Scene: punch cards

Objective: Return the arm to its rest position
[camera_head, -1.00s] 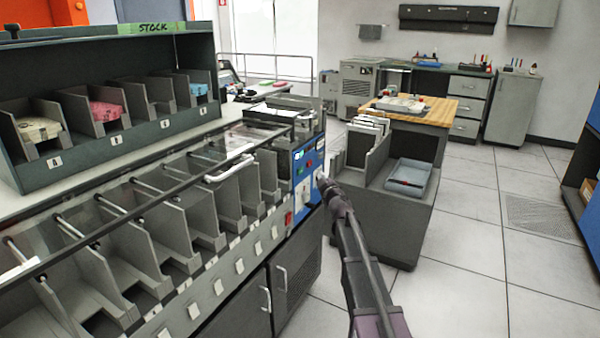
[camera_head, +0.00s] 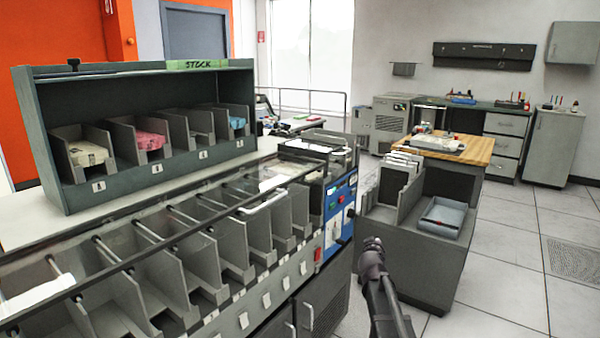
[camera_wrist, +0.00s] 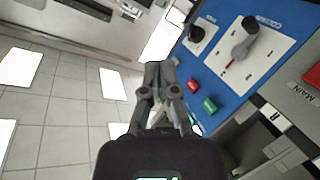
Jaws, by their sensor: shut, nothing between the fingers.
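My gripper (camera_head: 372,243) is at the end of my arm, low in the middle right of the head view. It is shut and empty. It stands in front of the gap between the sorting machine and the grey card cart. In the wrist view my gripper (camera_wrist: 154,72) points up the picture, with floor tiles to its left. The blue control panel (camera_wrist: 240,60) of the machine is close on its right, with a dial, a green button and a red button. My fingers look apart from the panel.
The sorter's open pockets (camera_head: 180,275) run along the left and front. A stock shelf (camera_head: 150,80) with card stacks stands behind them. The grey cart (camera_head: 410,255) with a blue-grey tray (camera_head: 445,215) is just right of my arm. Open tiled floor (camera_head: 500,270) lies at the right.

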